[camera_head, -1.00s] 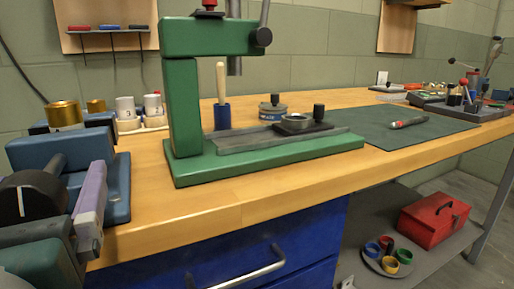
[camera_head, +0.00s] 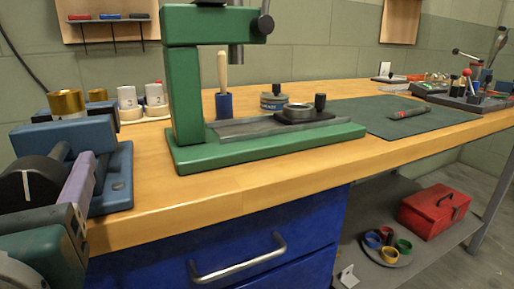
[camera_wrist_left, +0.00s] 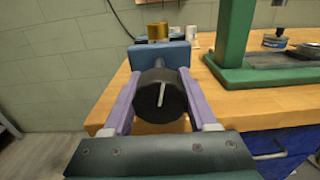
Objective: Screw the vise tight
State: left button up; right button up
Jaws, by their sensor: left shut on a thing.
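The blue vise (camera_head: 112,150) stands at the left front of the wooden workbench. Its round black knob (camera_head: 27,184) has a white line on its face and points toward me. My left gripper (camera_head: 78,180), with pale purple fingers, is shut on the knob. In the left wrist view the fingers lie on either side of the knob (camera_wrist_left: 161,97), whose white line leans slightly from upright. One finger is hidden behind the knob in the head view. The vise jaws are hard to make out behind it. My right gripper is in neither view.
A green press (camera_head: 185,90) stands right of the vise on the workbench (camera_head: 225,192). Brass (camera_head: 66,103) and white cylinders stand behind the vise. A blue drawer with a handle (camera_head: 240,262) is below. A red toolbox (camera_head: 435,210) sits on a lower shelf.

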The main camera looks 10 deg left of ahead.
pick_arm(q)
jog(key=m+p, duration=0.3)
jog(key=shift+r, duration=0.2)
jog(key=m+p, duration=0.3)
jog(key=shift+a+m, duration=0.1)
jog(key=shift+m, duration=0.3)
jog(key=m+p, duration=0.3)
jog(key=shift+s+m, duration=0.1)
jog(key=shift+m, duration=0.2)
jog(key=shift+m+p, duration=1.15)
jog(key=shift+m, duration=0.55)
jog(key=shift+f, duration=0.1)
jog(key=o, duration=1.4)
